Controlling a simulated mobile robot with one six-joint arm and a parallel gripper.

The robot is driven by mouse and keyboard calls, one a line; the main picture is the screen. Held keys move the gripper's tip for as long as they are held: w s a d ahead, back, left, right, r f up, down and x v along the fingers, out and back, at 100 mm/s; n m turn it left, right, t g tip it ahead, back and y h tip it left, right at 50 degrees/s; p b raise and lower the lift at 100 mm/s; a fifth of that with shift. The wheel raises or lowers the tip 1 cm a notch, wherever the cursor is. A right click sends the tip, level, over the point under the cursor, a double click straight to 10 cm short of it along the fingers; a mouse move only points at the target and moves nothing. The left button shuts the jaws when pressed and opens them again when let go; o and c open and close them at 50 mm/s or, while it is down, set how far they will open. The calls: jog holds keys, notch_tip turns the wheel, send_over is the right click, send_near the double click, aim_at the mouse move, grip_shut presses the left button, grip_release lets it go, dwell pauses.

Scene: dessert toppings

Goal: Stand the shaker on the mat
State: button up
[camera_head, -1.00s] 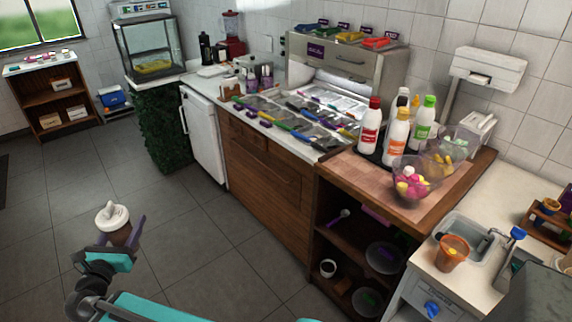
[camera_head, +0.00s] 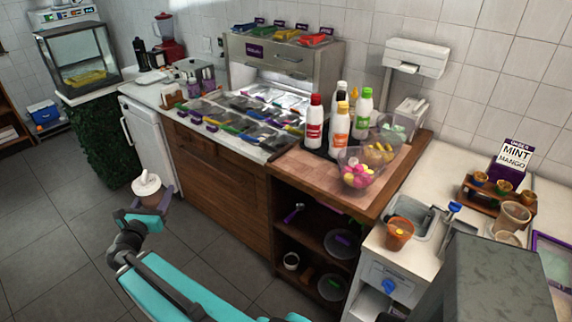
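The shaker (camera_head: 148,187) has a white spouted lid and a brown body. It is upright between the fingers of my gripper (camera_head: 151,200), held in the air over the floor, left of the wooden counter. The fingers close around its body and hide part of it. My gripper is well to the left of the mat.
Bottles with red (camera_head: 315,122), orange (camera_head: 339,130) and green (camera_head: 363,113) markings crowd the mat. A clear bowl of colourful balls (camera_head: 358,173) stands at the front right. Topping trays (camera_head: 240,122) lie to the left.

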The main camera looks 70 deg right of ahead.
jog(key=s+d+r+m+g+p, duration=0.1)
jog(key=s+d, duration=0.3)
jog(key=d, duration=0.3)
jog(key=s+d+m+g+p, duration=0.1)
jog(key=s+d, duration=0.3)
jog(key=d, duration=0.2)
jog(key=s+d+m+g+p, duration=0.1)
jog(key=s+d+g+p, duration=0.1)
jog(key=s+d, duration=0.9)
jog(key=s+d+m+g+h+p, duration=0.1)
jog(key=s+d+m+g+p, duration=0.1)
jog(key=s+d, duration=0.9)
jog(key=s+g+p, duration=0.1)
jog(key=s+g, duration=0.1)
jog(key=s, duration=0.6)
jog(key=shift+s+m+g, duration=0.25)
jog(key=shift+m+g, duration=0.05)
jog(key=shift+w+d+f+b, duration=0.15)
jog(key=shift+d+f+b, duration=0.2)
jog(key=shift+b, duration=1)
jog(key=w+d+b, duration=0.1)
jog(key=b, duration=0.8)
jog(key=shift+d, duration=0.35)
jog(key=shift+w+d+f+b, duration=0.15)
jog(key=shift+d+b, duration=0.2)
jog(key=shift+b, duration=0.7)
jog(key=w+d+b, duration=0.1)
jog(key=b, duration=0.7)
jog(key=shift+d, duration=0.3)
